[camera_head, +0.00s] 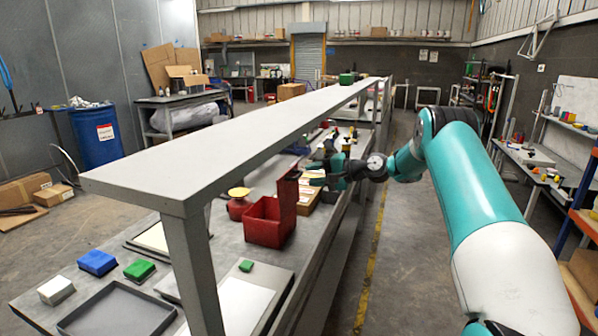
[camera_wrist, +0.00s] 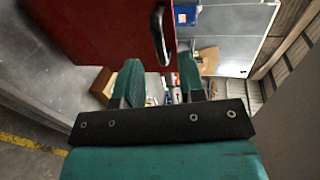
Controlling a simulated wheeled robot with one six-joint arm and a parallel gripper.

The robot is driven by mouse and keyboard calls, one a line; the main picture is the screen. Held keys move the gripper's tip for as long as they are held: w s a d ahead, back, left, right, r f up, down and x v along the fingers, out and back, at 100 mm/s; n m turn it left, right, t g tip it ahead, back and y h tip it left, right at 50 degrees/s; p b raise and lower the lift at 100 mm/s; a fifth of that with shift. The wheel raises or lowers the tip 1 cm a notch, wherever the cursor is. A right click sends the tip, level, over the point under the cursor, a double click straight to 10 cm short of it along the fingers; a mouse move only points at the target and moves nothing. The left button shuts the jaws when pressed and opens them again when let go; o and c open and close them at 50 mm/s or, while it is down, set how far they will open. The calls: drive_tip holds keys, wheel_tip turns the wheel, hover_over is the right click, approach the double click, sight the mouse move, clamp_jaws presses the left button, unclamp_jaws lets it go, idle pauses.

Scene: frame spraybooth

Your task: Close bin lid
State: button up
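A red bin (camera_head: 265,222) stands on the grey workbench. Its red lid (camera_head: 288,196) is raised about upright at the bin's right side. In the wrist view the lid (camera_wrist: 85,28) fills the upper left, with a metal handle (camera_wrist: 160,36) near its right edge. My gripper (camera_head: 312,178) is just right of the lid's upper part. In the wrist view my gripper (camera_wrist: 160,72) has its two green fingers apart, and the handle's lower end shows between the fingertips. I cannot tell whether they touch it. The bin's inside is mostly hidden.
A long grey shelf (camera_head: 250,115) runs above the bench, with a post (camera_head: 192,265) at the near end. A red pot with a yellow top (camera_head: 239,201) is left of the bin. Cardboard boxes (camera_head: 307,196) lie behind the lid. The aisle on the right is clear.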

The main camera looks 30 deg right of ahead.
sight(299, 174)
drive_tip(key=p+x, duration=0.1)
drive_tip(key=x, duration=0.4)
clamp_jaws()
